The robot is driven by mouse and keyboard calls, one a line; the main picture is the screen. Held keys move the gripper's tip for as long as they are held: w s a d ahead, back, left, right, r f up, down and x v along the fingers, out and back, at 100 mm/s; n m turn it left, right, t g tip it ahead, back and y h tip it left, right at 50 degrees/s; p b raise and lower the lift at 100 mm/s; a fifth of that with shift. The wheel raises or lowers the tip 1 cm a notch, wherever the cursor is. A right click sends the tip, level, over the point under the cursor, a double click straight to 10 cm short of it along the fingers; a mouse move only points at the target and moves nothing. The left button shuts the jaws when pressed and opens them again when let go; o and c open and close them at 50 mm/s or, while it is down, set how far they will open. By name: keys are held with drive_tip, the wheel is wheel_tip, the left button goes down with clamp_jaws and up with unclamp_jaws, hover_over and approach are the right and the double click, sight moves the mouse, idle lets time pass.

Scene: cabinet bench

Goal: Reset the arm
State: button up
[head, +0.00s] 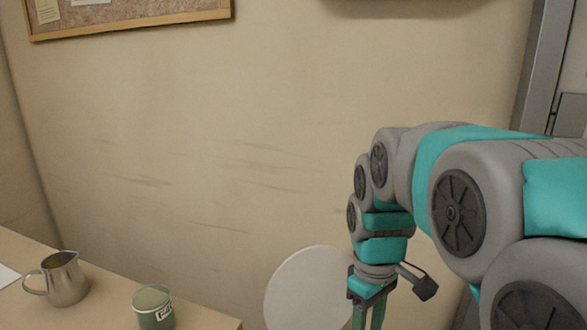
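My gripper (369,314) points down at the bottom edge of the head view, right of centre. The upper parts of its two fingers show with a narrow gap between them. The fingertips are cut off by the frame, so I cannot see whether they hold anything. My arm reaches in from the right edge, bent downward at the wrist. A round pale disc (305,290) shows just left of the gripper and is partly hidden behind it.
A wooden table (98,285) fills the lower left. A metal jug (66,280) and a green labelled cup (153,308) stand on it. A bare wall (200,130) is behind, with a cork board (135,12) at upper left. A grey frame (543,70) stands at right.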

drive_tip(key=s+f+m, duration=0.2)
drive_tip(key=s, duration=0.4)
drive_tip(key=s+d+f+m, duration=0.1)
drive_tip(key=s+f+m, duration=0.2)
drive_tip(key=s, duration=0.3)
drive_tip(key=s+d+f+m+g, duration=0.1)
drive_tip(key=s+f+m, duration=0.1)
drive_tip(key=s, duration=0.5)
drive_tip(key=shift+d+f+m, duration=0.25)
drive_tip(key=shift+m, duration=0.05)
drive_tip(key=shift+a, duration=0.1)
